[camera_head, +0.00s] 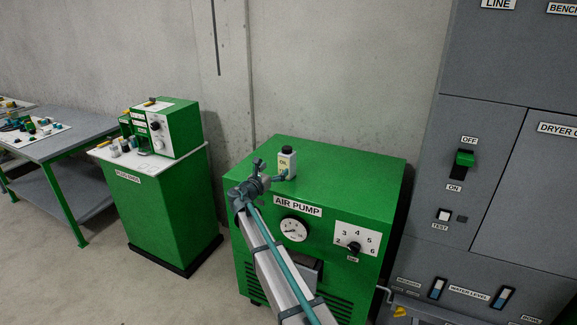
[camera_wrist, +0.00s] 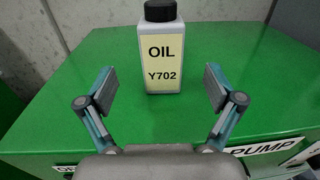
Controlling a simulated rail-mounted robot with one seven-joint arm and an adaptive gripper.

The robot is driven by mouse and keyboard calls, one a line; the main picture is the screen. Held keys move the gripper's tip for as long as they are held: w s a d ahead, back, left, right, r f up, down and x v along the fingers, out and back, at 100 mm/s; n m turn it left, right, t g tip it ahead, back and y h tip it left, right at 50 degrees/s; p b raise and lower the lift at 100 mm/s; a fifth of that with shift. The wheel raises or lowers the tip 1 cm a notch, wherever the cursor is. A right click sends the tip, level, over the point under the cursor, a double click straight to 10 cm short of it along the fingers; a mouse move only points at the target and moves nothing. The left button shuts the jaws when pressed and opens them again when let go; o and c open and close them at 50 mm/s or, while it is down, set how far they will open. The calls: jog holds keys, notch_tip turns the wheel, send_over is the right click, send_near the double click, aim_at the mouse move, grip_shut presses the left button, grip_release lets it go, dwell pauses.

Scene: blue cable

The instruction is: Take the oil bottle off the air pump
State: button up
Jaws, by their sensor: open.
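The oil bottle (camera_head: 287,163) is a small pale bottle with a black cap and a yellow label. It stands upright on the green top of the air pump (camera_head: 340,168), towards the back. In the wrist view the bottle (camera_wrist: 161,50) is ahead of my gripper, and its label reads "OIL Y702". My gripper (camera_wrist: 161,88) is open and empty, with one finger to each side of the bottle's line and the bottle a little beyond the fingertips. In the head view my gripper (camera_head: 273,174) is over the pump's front left, close to the bottle.
A green cabinet (camera_head: 160,205) with a device on its white top stands left of the pump. A grey workbench (camera_head: 62,146) is farther left. A grey panel (camera_head: 471,130) with switches rises at the right. A concrete wall (camera_head: 330,70) is behind. The pump top around the bottle is clear.

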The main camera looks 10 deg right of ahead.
aim_at(283, 162)
jog(key=p+x, duration=0.3)
jog(key=x, duration=0.6)
jog(key=shift+w+d+f, duration=0.1)
jog(key=shift+w+d, duration=0.1)
jog(key=shift+d, duration=0.05)
jog(key=c, duration=1.3)
jog(key=shift+c, duration=1.3)
